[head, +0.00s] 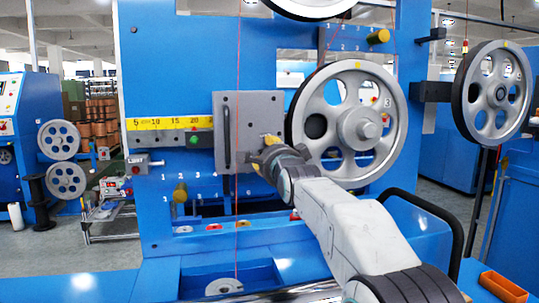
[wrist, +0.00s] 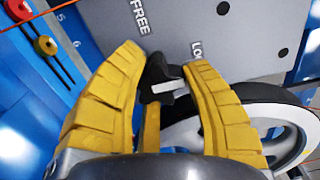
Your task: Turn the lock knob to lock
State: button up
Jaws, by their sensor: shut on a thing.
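The lock knob (wrist: 159,72) is black with a pale bar on it, in the wrist view. It sits on the grey plate (wrist: 240,28), which also shows in the head view (head: 235,103). The plate reads "FREE" at the knob's upper left and "LO..." at its upper right, the rest hidden by a finger. The pale bar slants toward the right finger. My gripper (wrist: 164,75), with yellow fingers, is shut on the knob, one finger on each side. In the head view my gripper (head: 268,157) is at the plate's lower right and mostly hides the knob.
A large grey pulley (head: 376,92) stands close to the right of my gripper. A yellow scale (head: 158,123) runs left from the plate, with a black handle (head: 227,138) on the plate. A thin red wire (head: 237,60) runs vertically in front of the plate.

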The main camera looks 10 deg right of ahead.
jog(key=shift+a+f, duration=0.15)
jog(key=shift+f, duration=0.15)
jog(key=o, duration=0.9)
jog(key=shift+w+a, duration=0.1)
jog(key=o, duration=0.3)
jog(key=shift+r, duration=0.2)
jog(key=s, duration=1.2)
jog(key=shift+s+r, duration=0.1)
